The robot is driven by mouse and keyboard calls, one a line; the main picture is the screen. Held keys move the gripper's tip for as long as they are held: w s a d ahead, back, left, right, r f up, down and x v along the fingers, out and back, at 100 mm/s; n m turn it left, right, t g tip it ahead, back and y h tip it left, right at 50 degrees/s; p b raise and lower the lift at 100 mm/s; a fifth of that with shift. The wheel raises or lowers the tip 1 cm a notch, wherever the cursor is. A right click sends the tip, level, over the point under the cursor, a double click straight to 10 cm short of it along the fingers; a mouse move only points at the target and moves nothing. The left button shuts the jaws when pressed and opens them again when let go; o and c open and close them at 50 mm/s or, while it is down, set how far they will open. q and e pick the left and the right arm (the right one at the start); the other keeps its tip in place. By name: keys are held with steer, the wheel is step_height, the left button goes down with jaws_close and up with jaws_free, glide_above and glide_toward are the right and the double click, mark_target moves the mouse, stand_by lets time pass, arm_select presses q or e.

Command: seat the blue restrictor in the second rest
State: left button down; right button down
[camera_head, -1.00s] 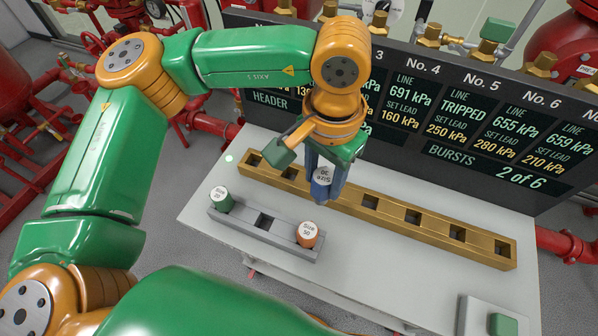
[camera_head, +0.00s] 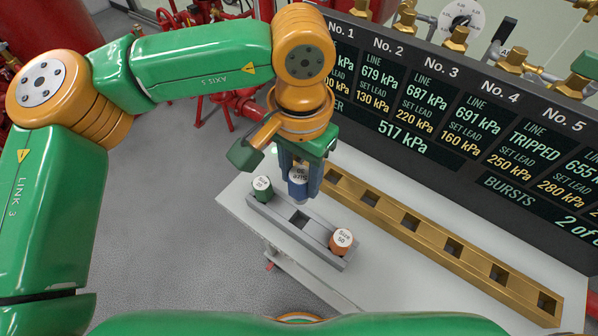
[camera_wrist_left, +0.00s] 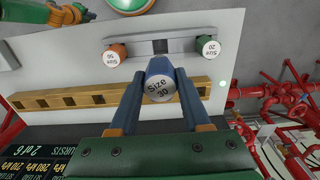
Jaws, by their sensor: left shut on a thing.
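The blue restrictor (camera_head: 298,185), marked Size 30, is held between the fingers of my left gripper (camera_head: 299,179), above the bench. In the left wrist view the blue restrictor (camera_wrist_left: 159,82) shows label end towards the camera, between the shut fingers. In the head view it appears just behind the empty middle socket of the grey holder (camera_head: 318,235); its exact height is unclear. A green restrictor (camera_head: 262,192), Size 20, sits in the holder's left end and an orange one (camera_head: 341,243), Size 50, in its right end. My right gripper is not in view.
A brass rail (camera_head: 432,234) with several empty square sockets runs behind the holder, its left end partly hidden by my gripper. A dark pressure board (camera_head: 440,110) stands behind the rail. The white bench top (camera_head: 385,262) is clear between holder and rail.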

arm_select(q)
steer(key=shift+f+b, duration=3.4)
steer(key=shift+f, duration=0.55)
steer(key=shift+f+b, duration=2)
steer(key=shift+f, duration=0.1)
steer(key=shift+c, duration=1.4)
jaws_free()
steer(key=shift+r, duration=0.1)
step_height(320, 180, up, 8)
steer(key=p, duration=0.7)
steer(key=shift+r, duration=0.15)
steer(key=shift+f, duration=0.2)
